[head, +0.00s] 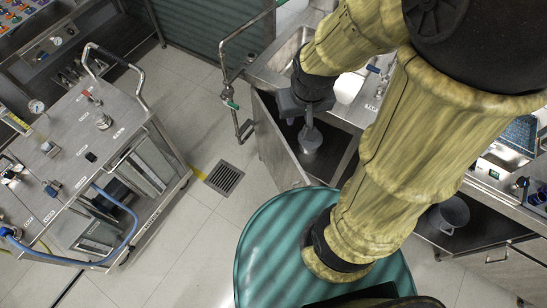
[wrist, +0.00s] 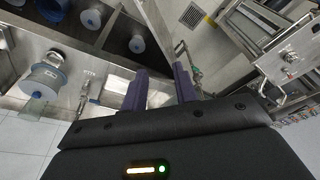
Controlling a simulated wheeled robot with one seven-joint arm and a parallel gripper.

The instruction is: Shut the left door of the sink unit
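The sink unit (head: 372,112) is a steel counter with a basin, right of centre in the head view and partly hidden by my arm. Its left door (head: 276,150) stands open, swung out over the floor, and its cabinet interior is exposed. My gripper (head: 308,108) is by the unit's front, right of the open door; no contact with the door shows. In the wrist view its two purple-grey fingers (wrist: 160,88) are apart with nothing between them. A steel panel that looks like the door (wrist: 165,18) lies beyond the fingertips there.
Pipework with a green valve (head: 232,103) stands left of the door. A steel trolley (head: 85,165) with a blue hose is at the left. The tiled floor around the drain (head: 224,178) is clear. A teal drum-like shape (head: 265,245) fills the lower middle. Containers (wrist: 92,18) sit in the cabinet.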

